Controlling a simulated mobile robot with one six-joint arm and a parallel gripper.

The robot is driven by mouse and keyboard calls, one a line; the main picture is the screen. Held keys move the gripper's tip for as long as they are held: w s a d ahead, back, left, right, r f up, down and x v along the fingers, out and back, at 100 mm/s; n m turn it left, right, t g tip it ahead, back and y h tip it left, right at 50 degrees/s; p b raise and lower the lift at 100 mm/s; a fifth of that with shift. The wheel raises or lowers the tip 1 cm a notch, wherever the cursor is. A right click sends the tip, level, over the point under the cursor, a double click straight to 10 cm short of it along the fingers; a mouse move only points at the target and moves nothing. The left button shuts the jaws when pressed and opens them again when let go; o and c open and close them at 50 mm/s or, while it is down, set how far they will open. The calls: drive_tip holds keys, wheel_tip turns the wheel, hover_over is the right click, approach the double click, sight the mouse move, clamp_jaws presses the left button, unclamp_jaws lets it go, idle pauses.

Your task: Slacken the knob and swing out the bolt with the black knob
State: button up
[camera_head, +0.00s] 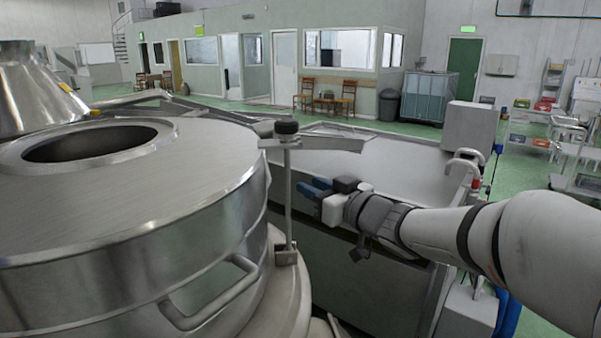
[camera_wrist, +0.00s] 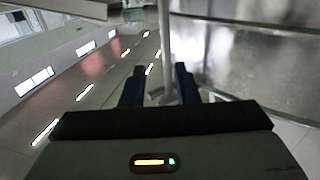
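The black knob (camera_head: 287,127) sits on top of an upright metal bolt (camera_head: 288,195), at the right side of a round steel vessel (camera_head: 120,225). The bolt passes a bracket arm at the vessel's lid rim, and its foot is in a small block (camera_head: 287,257). My gripper (camera_head: 306,187) is to the right of the bolt, below the knob, with blue fingers pointing at the shaft. In the wrist view my gripper (camera_wrist: 158,75) is open, and the bolt (camera_wrist: 165,40) shows in line with the gap. Whether it lies between the fingertips or beyond is unclear. The knob is not visible there.
A lid opening (camera_head: 90,142) and a handle (camera_head: 212,300) are on the vessel. A large open steel trough (camera_head: 385,165) stands behind my gripper. A grey box (camera_head: 469,128) is at its far right corner. Green floor lies beyond.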

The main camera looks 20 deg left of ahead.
sight(289, 177)
drive_tip(key=x, duration=0.2)
drive_tip(key=p+x, duration=0.1)
drive_tip(key=x, duration=0.5)
drive_tip(key=shift+s+a+r+p, duration=0.15)
drive_tip(key=shift+s+a+p, duration=0.1)
drive_tip(key=shift+s+p, duration=0.1)
clamp_jaws()
